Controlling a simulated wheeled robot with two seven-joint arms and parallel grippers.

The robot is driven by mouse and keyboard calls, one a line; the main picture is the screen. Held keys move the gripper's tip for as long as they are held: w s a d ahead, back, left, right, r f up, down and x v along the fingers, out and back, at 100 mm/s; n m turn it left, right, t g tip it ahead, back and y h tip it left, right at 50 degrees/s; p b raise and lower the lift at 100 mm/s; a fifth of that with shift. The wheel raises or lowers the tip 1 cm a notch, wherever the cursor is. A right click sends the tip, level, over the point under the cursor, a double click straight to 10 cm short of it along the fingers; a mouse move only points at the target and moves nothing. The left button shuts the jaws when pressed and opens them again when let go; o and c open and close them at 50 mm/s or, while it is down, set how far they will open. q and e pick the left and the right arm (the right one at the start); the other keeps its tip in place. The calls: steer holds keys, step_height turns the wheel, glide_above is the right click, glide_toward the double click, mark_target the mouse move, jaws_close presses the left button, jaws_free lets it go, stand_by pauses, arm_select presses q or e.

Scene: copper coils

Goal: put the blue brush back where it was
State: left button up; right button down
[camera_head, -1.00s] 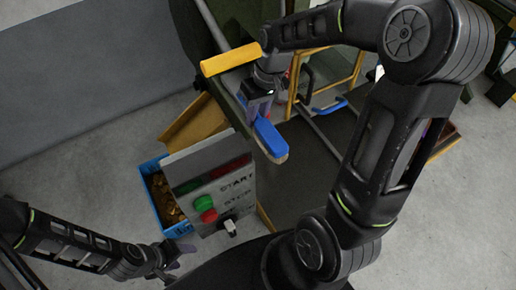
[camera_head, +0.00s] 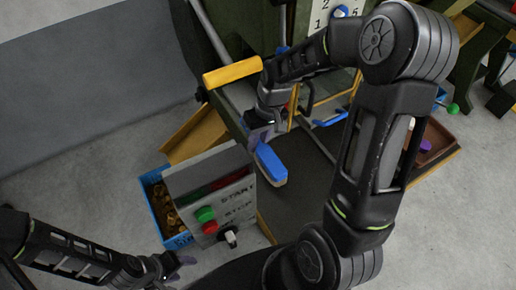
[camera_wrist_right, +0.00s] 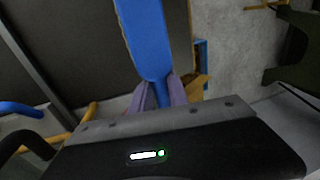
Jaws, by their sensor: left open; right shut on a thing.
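The blue brush (camera_head: 270,163) is in the head view near the middle, just right of the control box. It has a blue back and a pale bristle edge at its lower end. My right gripper (camera_head: 261,138) is shut on it and holds it up by its upper end. In the right wrist view the brush (camera_wrist_right: 146,38) points up and away from the two purple-grey fingers of the gripper (camera_wrist_right: 160,92). My left gripper (camera_head: 180,268) is open and empty at the lower left, below the blue bin and apart from the brush.
The control box (camera_head: 215,195) with green and red buttons stands left of the brush. A blue bin (camera_head: 157,215) of copper-coloured pieces is beside it. A brown tray (camera_head: 432,150) lies at the right. A dark surface (camera_head: 300,185) lies beneath the brush.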

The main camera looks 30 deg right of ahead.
mark_target(258, 150)
steer(key=shift+f, duration=1.9)
steer(key=shift+f, duration=0.1)
steer(key=c, duration=1.3)
jaws_free()
steer(key=r, duration=0.4)
steer(key=d+r, duration=0.1)
steer(key=r, duration=0.3)
steer(key=d+r, duration=0.1)
steer(key=r, duration=0.3)
steer(key=shift+s+d, duration=0.15)
steer(key=shift+s, duration=0.15)
